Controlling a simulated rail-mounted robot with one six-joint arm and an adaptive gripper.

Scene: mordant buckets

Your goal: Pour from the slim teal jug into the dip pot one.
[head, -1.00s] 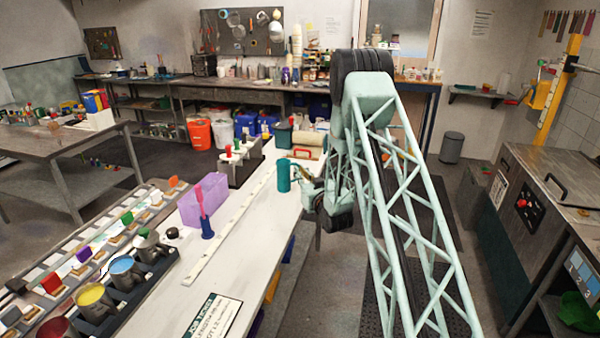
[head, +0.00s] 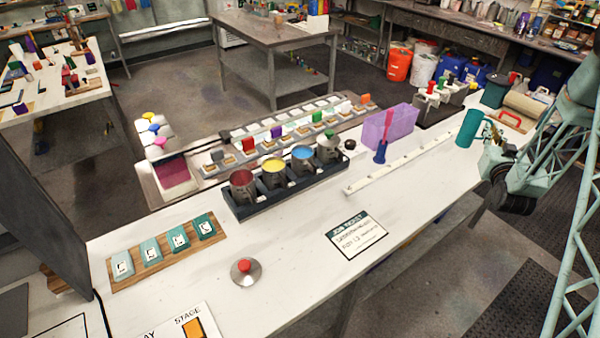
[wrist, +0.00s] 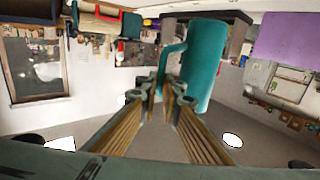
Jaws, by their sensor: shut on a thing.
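The slim teal jug (head: 469,129) is upright near the far right end of the white bench. My gripper (head: 488,137) is beside it on its right, shut on its handle. In the wrist view the jug (wrist: 208,65) is just beyond my fingertips (wrist: 160,88), with its handle between them. I cannot tell how far its base is above the bench. A black rack (head: 296,190) on the bench holds dip pots: a red-filled pot (head: 242,184), a yellow-filled pot (head: 273,173), a blue-filled pot (head: 302,161) and a grey pot (head: 328,150). No pot number is readable.
A purple bin (head: 389,125) and a blue, pink-handled tool (head: 381,150) stand between jug and rack. A white strip (head: 400,165) runs along the bench. A red-knobbed lid (head: 245,271), job ticket (head: 357,238) and teal swatches (head: 165,248) lie in front.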

